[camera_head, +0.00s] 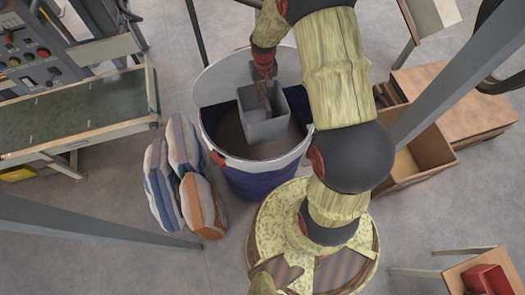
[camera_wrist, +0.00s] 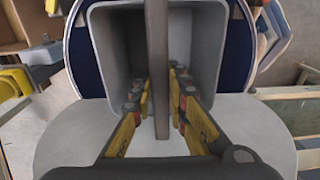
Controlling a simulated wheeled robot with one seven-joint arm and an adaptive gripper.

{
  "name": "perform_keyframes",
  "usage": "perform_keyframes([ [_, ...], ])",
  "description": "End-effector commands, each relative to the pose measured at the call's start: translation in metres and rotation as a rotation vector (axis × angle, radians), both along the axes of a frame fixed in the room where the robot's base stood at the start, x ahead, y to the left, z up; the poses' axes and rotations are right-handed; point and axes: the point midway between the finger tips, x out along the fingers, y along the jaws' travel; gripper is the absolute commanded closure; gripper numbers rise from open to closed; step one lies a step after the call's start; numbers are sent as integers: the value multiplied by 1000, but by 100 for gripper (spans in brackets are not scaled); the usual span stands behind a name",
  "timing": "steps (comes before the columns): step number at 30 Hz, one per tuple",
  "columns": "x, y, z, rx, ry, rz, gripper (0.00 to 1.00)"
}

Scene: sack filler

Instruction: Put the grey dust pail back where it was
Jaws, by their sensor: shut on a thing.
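The grey dust pail (camera_head: 265,130) is a square, open-topped box. In the head view it appears upright over or inside the mouth of a dark blue drum (camera_head: 262,183); I cannot tell how high it is above the drum's contents. My gripper (camera_head: 265,92) reaches down to the pail. In the wrist view my gripper (camera_wrist: 159,85) is shut on the pail's flat grey handle bar (camera_wrist: 158,45), which runs across the opening. The pail's wall (camera_wrist: 104,45) shows around the fingers. Its underside is hidden.
A pale half lid (camera_head: 222,85) covers the back left of the drum. Striped sacks (camera_head: 165,175) lie left of it, near a green conveyor (camera_head: 80,108). A wooden crate (camera_head: 430,152) stands right, a red box (camera_head: 487,280) lower right. Grey posts cross the view.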

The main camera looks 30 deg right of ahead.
Motion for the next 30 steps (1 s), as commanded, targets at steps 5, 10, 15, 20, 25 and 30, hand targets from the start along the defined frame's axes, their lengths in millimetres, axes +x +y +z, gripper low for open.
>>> perform_keyframes([
  [5,0,0,-22,0,-1,0,100],
  [10,0,0,-50,0,-1,0,100],
  [15,0,0,-84,0,-1,0,100],
  [20,0,0,-114,0,-1,0,100],
  [25,0,0,-146,0,-1,0,100],
  [30,0,0,-174,0,-1,0,100],
])
